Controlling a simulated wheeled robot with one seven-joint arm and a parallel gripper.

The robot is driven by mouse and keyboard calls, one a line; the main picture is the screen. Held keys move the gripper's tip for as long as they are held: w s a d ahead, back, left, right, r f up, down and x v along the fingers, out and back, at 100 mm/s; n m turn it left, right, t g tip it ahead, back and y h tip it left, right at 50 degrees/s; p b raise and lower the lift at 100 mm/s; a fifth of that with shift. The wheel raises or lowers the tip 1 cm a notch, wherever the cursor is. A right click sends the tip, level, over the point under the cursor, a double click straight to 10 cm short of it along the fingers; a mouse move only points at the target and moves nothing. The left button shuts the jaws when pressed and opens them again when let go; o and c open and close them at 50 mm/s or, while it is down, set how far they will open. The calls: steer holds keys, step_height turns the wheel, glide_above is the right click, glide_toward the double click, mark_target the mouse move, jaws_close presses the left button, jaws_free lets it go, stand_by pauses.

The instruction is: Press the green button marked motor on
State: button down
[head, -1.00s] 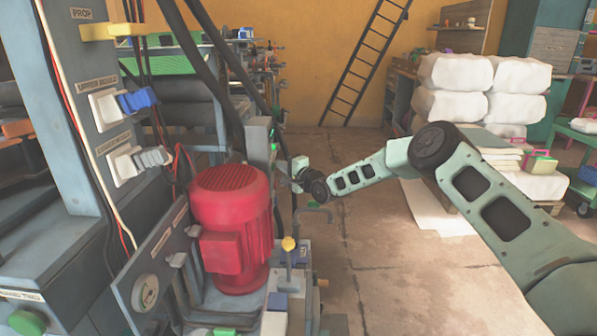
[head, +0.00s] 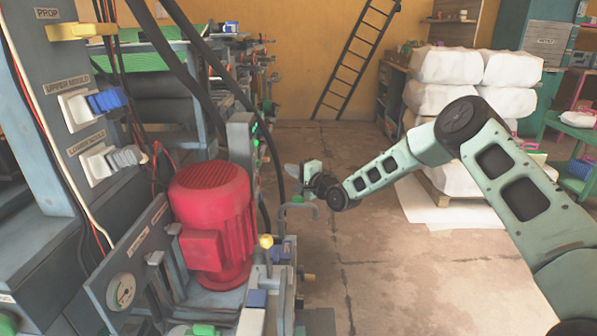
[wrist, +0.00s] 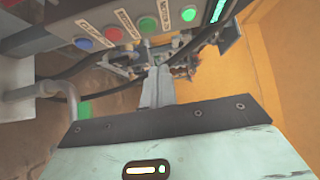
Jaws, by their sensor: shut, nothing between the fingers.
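In the wrist view a grey panel (wrist: 50,26) at the top carries a row of buttons. From left they are a blue button (wrist: 83,43), a red button (wrist: 113,34), a green button (wrist: 148,24) and a brighter green button (wrist: 188,13). Labels sit beside them, but I cannot read which one says motor on. My gripper (wrist: 159,68) is shut and empty, its tips below the two green buttons in the picture and apart from them. In the head view my gripper (head: 290,171) hangs right of the narrow grey panel post (head: 240,143); the button faces are hidden there.
A red motor (head: 210,220) and a yellow-knobbed lever (head: 266,241) stand on the machine at left. Grey pipework (wrist: 62,92) is left of my gripper in the wrist view. White sacks (head: 445,65) are stacked at right. Open floor (head: 375,285) lies between.

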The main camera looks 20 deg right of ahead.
steer(key=shift+v, duration=1.35)
steer(key=s+a+r+n+g+h, duration=0.1)
steer(key=s+a+r+n+g, duration=0.1)
steer(key=s+a+n+g, duration=0.5)
steer(key=s+a+r+n+g+h, duration=0.15)
steer(key=s+a+n, duration=0.25)
steer(key=s+a, duration=0.65)
steer(key=s+d+r+n+g+h, duration=0.2)
steer(key=s+d+n+g, duration=0.1)
steer(key=s, duration=0.9)
steer(key=s+d+r+n+g+h, duration=0.1)
steer(key=s+d+r+n+g, duration=0.15)
steer(key=s, duration=1.05)
steer(key=s+d+r+n+g+h, duration=0.15)
steer(key=s+d+n, duration=0.25)
steer(key=s, duration=0.8)
step_height(320, 180, up, 23)
steer(key=p, duration=2.4)
steer(key=shift+a+h, duration=0.15)
steer(key=shift+h, duration=0.15)
steer(key=shift+w+g, duration=0.1)
steer(key=shift+g, duration=0.15)
